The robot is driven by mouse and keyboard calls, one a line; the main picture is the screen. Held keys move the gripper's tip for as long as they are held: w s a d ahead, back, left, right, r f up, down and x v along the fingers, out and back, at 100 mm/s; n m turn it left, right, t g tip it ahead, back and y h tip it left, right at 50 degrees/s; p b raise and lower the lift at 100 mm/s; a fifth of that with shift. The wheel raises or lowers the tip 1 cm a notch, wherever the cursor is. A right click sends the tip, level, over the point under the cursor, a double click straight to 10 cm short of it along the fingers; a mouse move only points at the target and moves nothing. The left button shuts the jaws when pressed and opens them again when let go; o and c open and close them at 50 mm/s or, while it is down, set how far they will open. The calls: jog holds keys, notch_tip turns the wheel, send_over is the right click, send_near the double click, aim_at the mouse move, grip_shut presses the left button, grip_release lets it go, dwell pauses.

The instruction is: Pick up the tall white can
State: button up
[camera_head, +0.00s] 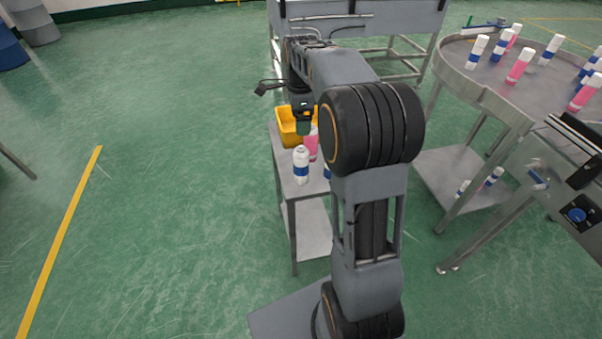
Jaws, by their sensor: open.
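A white can with a blue band (301,168) stands upright near the front left edge of a small metal side table (283,160). A pink can (312,147) stands just behind it to the right. Part of another blue and white can (327,172) shows beside my arm, which hides the rest. My gripper (303,128) is open, above and behind the white can, in front of a yellow bin. I see no can between its fingers, though they are small in this view.
The yellow bin (284,128) sits at the back of the side table. A round metal table (467,83) with several white, blue and pink cans stands at the right. A metal frame (420,60) is behind.

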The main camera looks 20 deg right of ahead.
aim_at(301, 146)
jog(key=shift+m, duration=0.7)
jog(key=f, duration=0.5)
jog(key=w+d+f, duration=0.1)
jog(key=f, duration=0.2)
jog(key=shift+w+a+f, duration=0.1)
jog(key=shift+a+f, duration=0.05)
jog(key=shift+f, duration=3.15)
jog(key=shift+c, duration=0.2)
jog(key=c, duration=1.2)
